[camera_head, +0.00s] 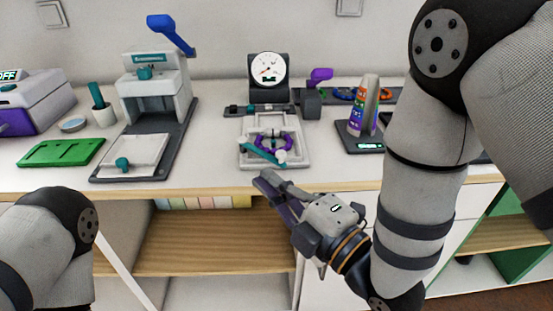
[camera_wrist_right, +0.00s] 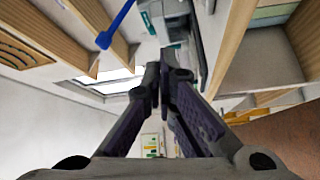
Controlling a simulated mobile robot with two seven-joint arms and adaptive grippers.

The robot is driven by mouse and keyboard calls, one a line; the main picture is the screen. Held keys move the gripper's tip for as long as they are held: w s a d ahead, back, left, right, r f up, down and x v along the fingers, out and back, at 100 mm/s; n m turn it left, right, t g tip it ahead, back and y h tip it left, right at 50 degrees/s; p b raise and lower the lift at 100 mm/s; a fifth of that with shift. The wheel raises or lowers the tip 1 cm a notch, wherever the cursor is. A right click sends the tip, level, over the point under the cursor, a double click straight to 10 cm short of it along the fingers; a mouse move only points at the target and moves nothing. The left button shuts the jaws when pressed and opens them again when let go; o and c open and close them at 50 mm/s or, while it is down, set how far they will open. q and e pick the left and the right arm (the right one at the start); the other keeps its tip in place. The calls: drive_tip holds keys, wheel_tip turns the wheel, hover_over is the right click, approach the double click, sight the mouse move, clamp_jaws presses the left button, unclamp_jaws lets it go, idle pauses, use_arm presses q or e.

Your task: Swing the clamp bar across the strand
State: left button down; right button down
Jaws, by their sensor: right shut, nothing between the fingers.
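The teal clamp bar (camera_head: 262,153) lies slantwise over the front part of a pale bead board (camera_head: 245,161), with round whitish knobs at its ends. A purple bead strand (camera_head: 287,142) curves in a loop on the board, just behind the bar; whether the bar crosses part of it is too small to tell. My right gripper (camera_head: 266,182) is shut and empty, in front of the table's front edge and nearer than the board, apart from the bar. It also shows shut in the right wrist view (camera_wrist_right: 160,84). My left gripper is out of view.
A dial gauge (camera_head: 268,70) stands behind the board. A press with a blue lever (camera_head: 171,34) and a green tray (camera_head: 60,152) are to the left. A cone of coloured bands (camera_head: 365,108) stands on a scale to the right. The table's front edge (camera_head: 200,192) is clear.

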sight(273, 161)
drive_tip(key=w, duration=0.6)
drive_tip(key=shift+w+f, duration=0.1)
drive_tip(key=shift+f, duration=0.1)
drive_tip(key=shift+d, duration=0.1)
